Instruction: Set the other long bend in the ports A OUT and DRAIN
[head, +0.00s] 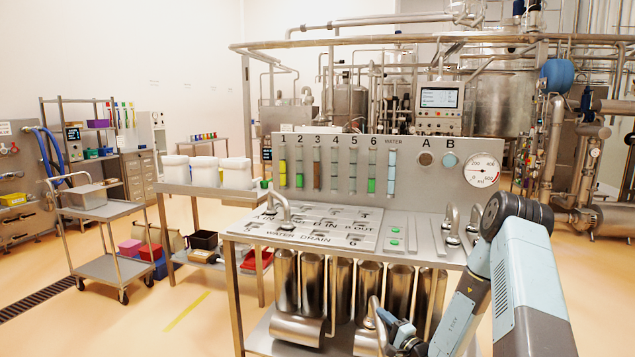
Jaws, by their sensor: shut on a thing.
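My gripper (384,317) is low in front of the bench, below the worktop and before the lower cylinders. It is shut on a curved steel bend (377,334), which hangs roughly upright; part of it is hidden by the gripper. The port plate (365,238) lies on the worktop with printed labels; WATER, DRAIN and B OUT can be read, others are too small. One steel bend (281,202) stands on the plate's back left; which ports it joins I cannot tell. The A OUT port cannot be made out clearly.
Two more bends (452,221) stand on the worktop's right, close to my arm. A panel with tubes and a gauge (482,170) rises behind the plate. Steel cylinders (398,287) stand under the worktop. A side table (180,189) with white containers is at left.

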